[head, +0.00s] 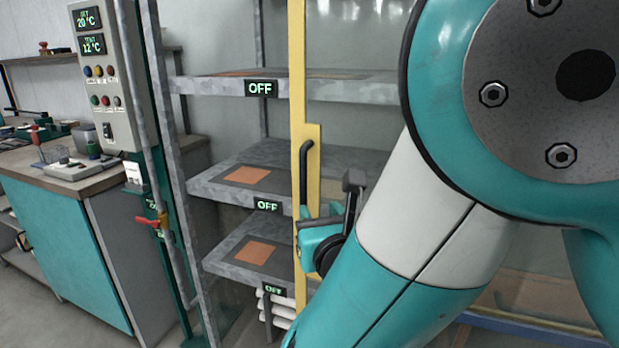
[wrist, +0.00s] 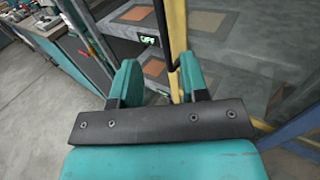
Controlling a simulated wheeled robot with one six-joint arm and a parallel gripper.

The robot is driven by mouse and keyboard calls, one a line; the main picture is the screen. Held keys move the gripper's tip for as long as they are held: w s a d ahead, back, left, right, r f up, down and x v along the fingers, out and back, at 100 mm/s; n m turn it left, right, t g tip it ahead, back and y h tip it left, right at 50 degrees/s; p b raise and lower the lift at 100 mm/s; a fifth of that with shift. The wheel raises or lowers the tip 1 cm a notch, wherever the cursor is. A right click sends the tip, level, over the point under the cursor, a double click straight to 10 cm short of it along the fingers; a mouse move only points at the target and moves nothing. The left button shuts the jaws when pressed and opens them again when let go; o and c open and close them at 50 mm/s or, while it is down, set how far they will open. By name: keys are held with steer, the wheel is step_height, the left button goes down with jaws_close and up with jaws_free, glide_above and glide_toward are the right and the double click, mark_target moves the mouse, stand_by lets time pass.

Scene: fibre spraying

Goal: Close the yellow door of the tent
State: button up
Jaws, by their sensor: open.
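The yellow door (head: 298,90) shows as an upright yellow edge with a clear panel to its right. It stands partway across the shelves, and the shelf fronts to its left are uncovered. Its black handle (head: 304,172) is on a yellow plate. My gripper (head: 320,236) is at the lower part of the handle, partly hidden by my arm. In the wrist view, my gripper (wrist: 158,80) is open, with the yellow edge (wrist: 178,30) and the dark handle (wrist: 171,52) showing between and beyond its fingers. I cannot tell whether a finger touches the handle.
Grey shelves (head: 290,88) with OFF displays and orange panels stand behind the door. A control box (head: 101,75) and a pipe with a red valve handle (head: 152,221) are at left. A workbench (head: 70,235) stands further left. Open floor (wrist: 40,115) shows at left.

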mark_target(304, 183)
steer(key=p+x, duration=0.4)
steer(key=x, duration=1)
steer(key=shift+d, duration=0.1)
steer(key=shift+c, duration=0.5)
jaws_close()
